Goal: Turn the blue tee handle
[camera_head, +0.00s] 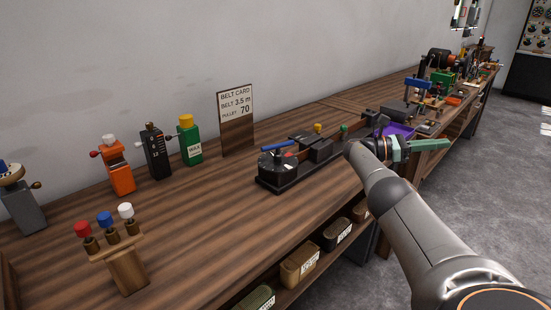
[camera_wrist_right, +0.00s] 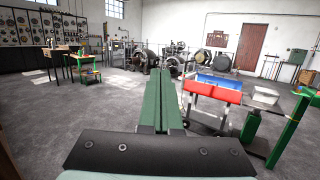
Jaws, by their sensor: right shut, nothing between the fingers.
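A blue bar-shaped handle (camera_head: 280,147) lies over the round dark end of a low black device on the bench. Farther along the bench a second blue bar (camera_head: 418,83) sits on top of a small apparatus. I cannot tell for sure which is the tee handle. My right gripper (camera_head: 432,145), with green fingers, is shut and empty, out past the bench's front edge. It is right of the black device and apart from both blue bars. In the right wrist view its fingers (camera_wrist_right: 160,98) are together, pointing into the room. My left gripper is out of view.
A rack with red, blue and white knobs (camera_head: 126,270) stands at the front left. Orange (camera_head: 118,177), black (camera_head: 155,155) and green (camera_head: 190,144) canisters and a belt card (camera_head: 236,122) stand along the wall. A purple tray (camera_head: 399,131) lies near my right wrist.

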